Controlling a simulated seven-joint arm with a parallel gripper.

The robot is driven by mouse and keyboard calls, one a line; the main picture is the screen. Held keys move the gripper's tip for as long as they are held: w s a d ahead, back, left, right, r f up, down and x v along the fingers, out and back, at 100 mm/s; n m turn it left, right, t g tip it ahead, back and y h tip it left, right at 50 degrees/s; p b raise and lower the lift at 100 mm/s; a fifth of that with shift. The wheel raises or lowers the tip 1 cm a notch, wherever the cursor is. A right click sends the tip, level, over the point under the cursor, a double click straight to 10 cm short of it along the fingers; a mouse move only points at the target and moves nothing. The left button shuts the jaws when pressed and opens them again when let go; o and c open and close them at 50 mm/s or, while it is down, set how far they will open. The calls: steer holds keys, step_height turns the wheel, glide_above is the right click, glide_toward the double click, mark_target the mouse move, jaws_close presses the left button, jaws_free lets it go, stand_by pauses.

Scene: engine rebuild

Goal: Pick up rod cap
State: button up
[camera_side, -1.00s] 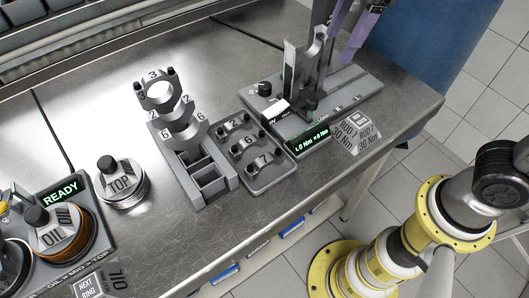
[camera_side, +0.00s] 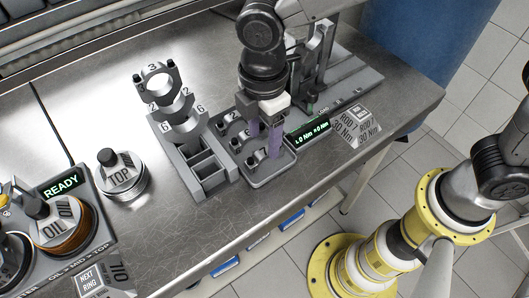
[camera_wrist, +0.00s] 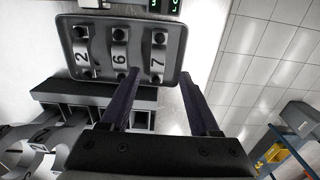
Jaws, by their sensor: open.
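Several grey rod caps lie in a small dark tray (camera_side: 259,182), marked 2, 6 and 7. In the wrist view, cap 2 (camera_wrist: 82,53) is at left, cap 6 (camera_wrist: 119,53) in the middle and cap 7 (camera_wrist: 157,60) at right. Cap 7 also shows in the side view (camera_side: 255,158), partly behind a finger. My gripper (camera_side: 264,143) points down over the tray's near right end, at cap 7. Its purple fingers are apart with nothing between them. In the wrist view my gripper's fingertips (camera_wrist: 160,76) lie either side of cap 7's end. I cannot tell whether they touch it.
A rack (camera_side: 206,180) with numbered rods stands left of the tray. A torque fixture with a lit display (camera_side: 310,132) and an upright rod (camera_side: 317,50) is close behind at right. A TOP piston (camera_side: 121,177) and READY station (camera_side: 62,187) are left.

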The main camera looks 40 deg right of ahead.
mark_target(265, 151)
steer(key=shift+w+d+f, duration=0.1)
steer(key=shift+f, duration=1.4)
steer(key=shift+w+d+f, duration=0.1)
steer(key=shift+f, duration=1.35)
steer(key=shift+c, duration=0.3)
jaws_close()
steer(key=shift+r, duration=0.1)
